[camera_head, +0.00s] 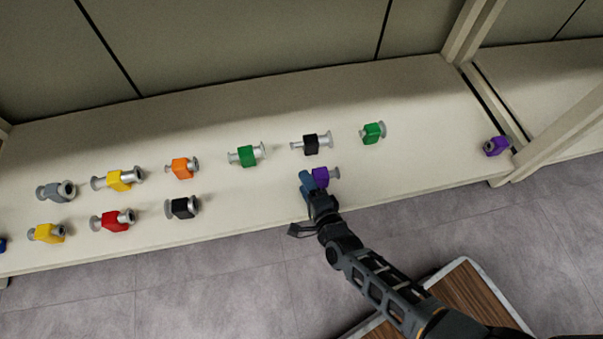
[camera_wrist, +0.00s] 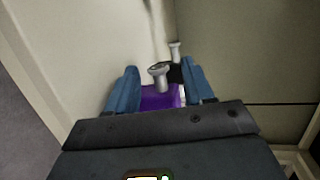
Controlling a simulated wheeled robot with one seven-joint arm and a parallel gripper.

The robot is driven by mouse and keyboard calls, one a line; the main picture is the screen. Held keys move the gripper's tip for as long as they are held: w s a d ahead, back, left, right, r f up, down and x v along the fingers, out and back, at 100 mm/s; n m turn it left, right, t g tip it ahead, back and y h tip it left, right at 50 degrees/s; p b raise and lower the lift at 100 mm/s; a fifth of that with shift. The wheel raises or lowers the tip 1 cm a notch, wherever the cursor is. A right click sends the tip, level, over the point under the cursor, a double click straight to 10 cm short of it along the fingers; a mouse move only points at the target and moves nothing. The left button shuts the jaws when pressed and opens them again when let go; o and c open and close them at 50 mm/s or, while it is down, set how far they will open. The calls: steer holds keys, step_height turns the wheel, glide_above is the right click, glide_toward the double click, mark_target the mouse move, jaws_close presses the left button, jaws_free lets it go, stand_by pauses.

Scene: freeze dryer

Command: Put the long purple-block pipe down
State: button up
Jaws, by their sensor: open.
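The long purple-block pipe (camera_head: 320,176) is at the shelf's front part, beside my gripper (camera_head: 308,181) in the head view. In the wrist view the purple block (camera_wrist: 155,98) with its silver pipe end lies between the two blue fingers of my gripper (camera_wrist: 160,74). The fingers are spread apart on either side of the block. The lower part of the block is hidden by the gripper body, and part of the pipe is hidden by a finger in the head view.
A black-block pipe (camera_head: 311,144) lies just behind the purple one. Green-block pipes (camera_head: 246,156) (camera_head: 373,132) lie to either side. Another purple-block pipe (camera_head: 496,146) is near the right post. Several other coloured pipes lie on the left. The front shelf (camera_head: 250,205) is bare nearby.

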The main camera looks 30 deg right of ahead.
steer(key=p+v, duration=0.1)
steer(key=v, duration=0.6)
steer(key=shift+s+p, duration=0.4)
steer(key=shift+r, duration=0.15)
steer(key=s+r+n+y, duration=0.1)
steer(key=s+r+n, duration=0.8)
steer(key=s+r, duration=0.55)
steer(key=s+d+r+n, duration=0.1)
steer(key=s+r+n, duration=0.3)
steer(key=r, duration=0.6)
steer(key=s+d+r+n, duration=0.1)
steer(key=s+r+n, duration=0.4)
steer(key=r, duration=0.5)
steer(key=shift+s+r+n+g+y, duration=0.25)
steer(key=shift+n+g+y, duration=0.05)
steer(key=shift+n, duration=0.5)
